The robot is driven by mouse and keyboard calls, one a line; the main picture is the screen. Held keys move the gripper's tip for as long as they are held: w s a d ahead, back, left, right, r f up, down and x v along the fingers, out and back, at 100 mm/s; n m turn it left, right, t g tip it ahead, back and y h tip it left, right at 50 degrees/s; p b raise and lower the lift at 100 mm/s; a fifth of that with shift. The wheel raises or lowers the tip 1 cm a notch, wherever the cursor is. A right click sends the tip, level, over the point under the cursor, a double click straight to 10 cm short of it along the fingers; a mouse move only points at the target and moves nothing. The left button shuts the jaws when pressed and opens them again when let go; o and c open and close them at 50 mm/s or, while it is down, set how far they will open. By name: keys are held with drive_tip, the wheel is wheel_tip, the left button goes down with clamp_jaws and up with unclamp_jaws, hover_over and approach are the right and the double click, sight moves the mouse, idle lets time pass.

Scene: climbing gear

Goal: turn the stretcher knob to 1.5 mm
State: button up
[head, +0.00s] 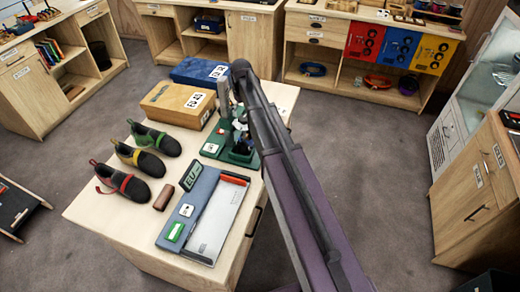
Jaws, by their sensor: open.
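The shoe stretcher (243,157), a green-based device with upright parts, stands on the light wooden bench near its right edge. My arm comes in from the lower right, and its dark wrist is above and just behind the stretcher. My gripper (239,117) is at the stretcher's upright parts, partly hidden by my arm and small in view. It is open. I cannot make out the knob or its scale reading, or whether the fingers touch it.
Three climbing shoes (150,138), a brown block (164,197), a blue-and-white EU sizing board (205,212), a tan box (172,104) and a blue box (198,70) share the bench (105,215). Wooden cabinets (480,180) stand around. Grey floor is free to the right.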

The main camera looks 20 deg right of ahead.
sight(244, 118)
drive_tip(key=shift+r+p, duration=5)
drive_tip(key=shift+r, duration=0.35)
drive_tip(key=s+f+m+b, duration=0.1)
drive_tip(key=s+f+b, duration=0.5)
drive_tip(key=s, duration=0.5)
drive_tip(key=s+f+b, duration=0.5)
drive_tip(key=s, duration=0.7)
drive_tip(key=shift+d+f+m+y+b, duration=0.3)
drive_tip(key=shift+f+m+y+b, duration=0.05)
drive_tip(key=shift+m+y, duration=0.05)
drive_tip(key=s+m, duration=0.3)
drive_tip(key=s, duration=0.1)
drive_tip(key=shift+s+h, duration=0.25)
drive_tip(key=shift+h, duration=0.15)
